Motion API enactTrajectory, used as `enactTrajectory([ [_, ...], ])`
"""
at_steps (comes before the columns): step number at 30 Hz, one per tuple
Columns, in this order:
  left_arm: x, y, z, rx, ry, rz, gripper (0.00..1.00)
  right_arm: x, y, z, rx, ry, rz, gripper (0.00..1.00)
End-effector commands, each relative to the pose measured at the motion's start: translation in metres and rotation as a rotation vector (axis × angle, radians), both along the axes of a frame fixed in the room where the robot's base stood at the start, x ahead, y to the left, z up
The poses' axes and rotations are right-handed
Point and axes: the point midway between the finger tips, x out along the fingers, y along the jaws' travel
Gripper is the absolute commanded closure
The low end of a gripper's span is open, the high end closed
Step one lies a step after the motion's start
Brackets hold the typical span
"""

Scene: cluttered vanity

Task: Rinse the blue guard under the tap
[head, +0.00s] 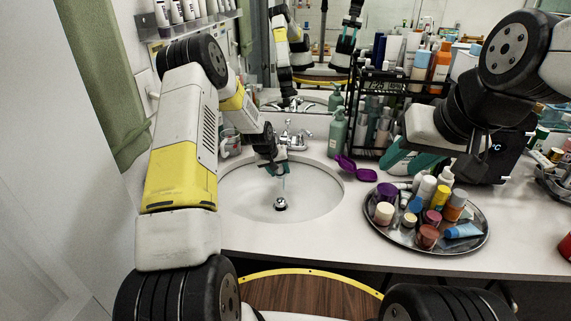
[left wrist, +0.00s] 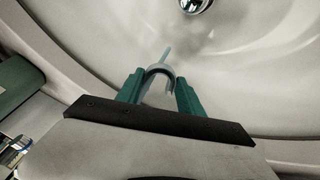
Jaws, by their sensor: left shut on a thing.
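My left gripper (head: 272,168) is over the basin, just below the tap (head: 290,136). In the left wrist view its teal fingers (left wrist: 160,95) are shut on a small pale blue-grey arch, the guard (left wrist: 160,70). A thin bluish stream of water (head: 284,183) falls beside the fingertips in the head view. In the left wrist view the stream (left wrist: 166,56) meets or passes the arch; I cannot tell which. The guard is too small to make out in the head view. My right gripper (head: 410,160) has its teal fingers apart and empty, above the counter behind the tray.
The white sink (head: 240,203) has a metal drain (head: 280,204). An open purple case (head: 352,168) lies at its right rim, near a green soap bottle (head: 337,133). A round metal tray (head: 375,232) crowded with bottles and jars stands to the right. A black rack with bottles stands behind.

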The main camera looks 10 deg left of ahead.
Motion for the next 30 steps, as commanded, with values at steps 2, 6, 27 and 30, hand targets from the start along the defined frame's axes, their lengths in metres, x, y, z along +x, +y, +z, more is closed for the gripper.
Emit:
enactTrajectory([
  [2, -0.001, 0.004, 0.0, -0.001, 0.0, 0.002, 0.93, 0.0, 0.0, 0.0, 0.0, 0.0, 0.0, 0.61],
  [6, -0.002, 0.006, 0.0, 0.0, 0.0, 0.001, 0.93, 0.0, 0.0, 0.0, 0.0, 0.0, 0.0, 0.61],
  [27, 0.002, -0.006, 0.0, 0.0, 0.0, 0.001, 0.93, 0.0, 0.0, 0.0, 0.0, 0.0, 0.0, 0.61],
  [30, 0.002, -0.006, 0.0, 0.0, 0.0, 0.001, 0.93, 0.0, 0.0, 0.0, 0.0, 0.0, 0.0, 0.61],
])
